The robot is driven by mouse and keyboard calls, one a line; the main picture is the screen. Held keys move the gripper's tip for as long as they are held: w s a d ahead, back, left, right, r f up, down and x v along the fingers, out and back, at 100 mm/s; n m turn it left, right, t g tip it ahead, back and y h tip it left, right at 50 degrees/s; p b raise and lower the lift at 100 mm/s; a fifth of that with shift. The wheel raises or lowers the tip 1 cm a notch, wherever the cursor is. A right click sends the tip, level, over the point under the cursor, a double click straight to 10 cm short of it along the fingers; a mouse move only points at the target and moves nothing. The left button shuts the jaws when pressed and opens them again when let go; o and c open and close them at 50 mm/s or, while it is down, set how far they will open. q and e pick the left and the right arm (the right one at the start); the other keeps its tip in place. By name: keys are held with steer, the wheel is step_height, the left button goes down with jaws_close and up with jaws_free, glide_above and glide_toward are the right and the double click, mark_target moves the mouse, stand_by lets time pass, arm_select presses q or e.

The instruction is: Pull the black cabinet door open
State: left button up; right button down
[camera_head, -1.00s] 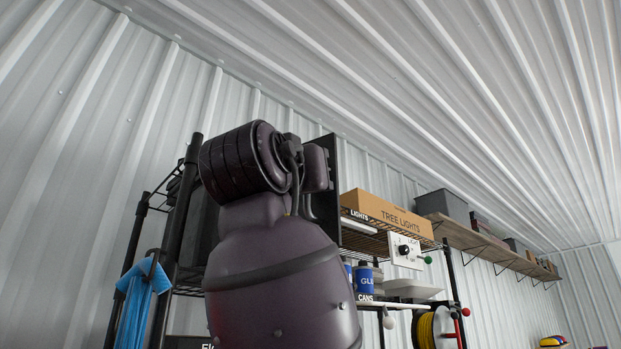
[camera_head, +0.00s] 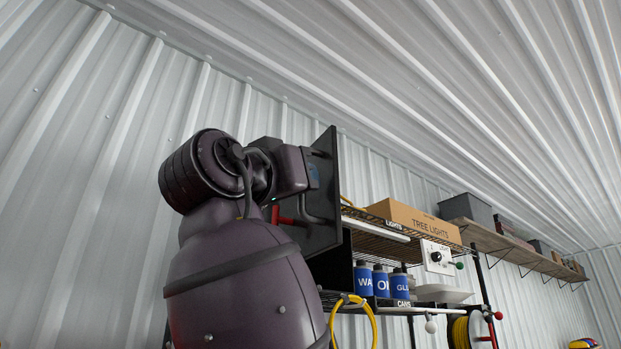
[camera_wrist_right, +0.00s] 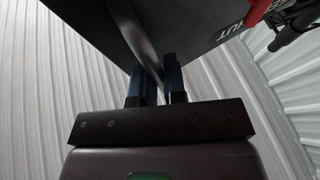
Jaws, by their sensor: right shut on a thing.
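The black cabinet door (camera_head: 327,190) shows edge-on in the head view, beside the end of my right arm, and stands out from the shelving. In the right wrist view its dark panel (camera_wrist_right: 215,18) fills the top, with part of some white lettering. My right gripper (camera_wrist_right: 156,80) has its two dark blue fingers closed on the grey bar handle (camera_wrist_right: 147,45) of the door. In the head view my arm hides most of the grip and part of the cabinet. My left gripper is not in view.
A wire shelf rack right of the door holds a tree lights box (camera_head: 415,220), blue-labelled cans (camera_head: 382,282) and a yellow cable (camera_head: 370,312). A long wooden shelf (camera_head: 520,243) runs along the wall. A red part (camera_wrist_right: 262,8) shows beside the door.

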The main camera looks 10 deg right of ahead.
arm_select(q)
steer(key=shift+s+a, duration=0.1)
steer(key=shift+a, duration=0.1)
arm_select(e)
steer(key=shift+s+a+r, duration=0.1)
steer(key=shift+a, duration=0.35)
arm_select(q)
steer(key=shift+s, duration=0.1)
arm_select(e)
steer(key=c, duration=1.5)
jaws_free()
